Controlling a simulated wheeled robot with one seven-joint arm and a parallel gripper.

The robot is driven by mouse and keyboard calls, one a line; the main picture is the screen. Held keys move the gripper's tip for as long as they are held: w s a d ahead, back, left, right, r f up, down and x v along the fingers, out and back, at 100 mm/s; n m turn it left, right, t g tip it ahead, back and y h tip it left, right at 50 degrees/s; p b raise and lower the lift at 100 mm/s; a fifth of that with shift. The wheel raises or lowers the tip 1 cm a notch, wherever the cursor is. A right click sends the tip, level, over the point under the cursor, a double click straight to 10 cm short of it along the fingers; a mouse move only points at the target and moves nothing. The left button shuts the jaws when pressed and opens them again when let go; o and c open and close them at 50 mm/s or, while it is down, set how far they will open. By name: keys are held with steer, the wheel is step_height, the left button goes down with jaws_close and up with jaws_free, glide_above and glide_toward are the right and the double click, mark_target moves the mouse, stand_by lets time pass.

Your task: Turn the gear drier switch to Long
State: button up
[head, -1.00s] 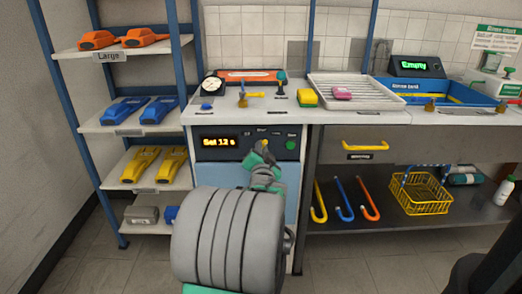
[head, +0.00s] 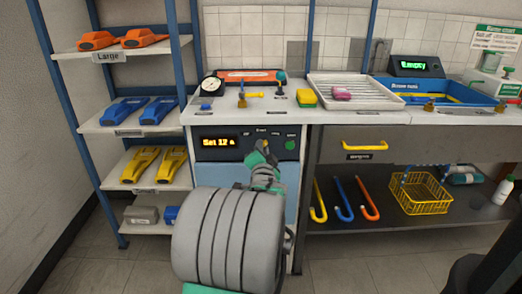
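The gear drier panel (head: 235,154) is the dark front under the left part of the bench. Its amber display (head: 218,142) seems to read "Set 12 s". The small labels over the switch are too blurred to read surely. The switch (head: 266,142) shows only as a bit of yellow, mostly hidden by my gripper. My gripper (head: 263,149) is at the switch, in front of the panel. My grey arm hides the front below it. I cannot tell whether the fingers are closed on the switch or which label it points to.
A green button (head: 290,145) sits right of the switch, close to my gripper. A shelf unit (head: 92,123) stands at left.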

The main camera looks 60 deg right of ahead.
steer(key=o, duration=0.3)
steer(key=shift+w+a, duration=0.1)
steer(key=shift+w, duration=0.05)
steer(key=p+v, duration=0.1)
steer(key=v, duration=0.6)
steer(key=shift+s+a, duration=0.2)
steer(key=shift+a, duration=0.15)
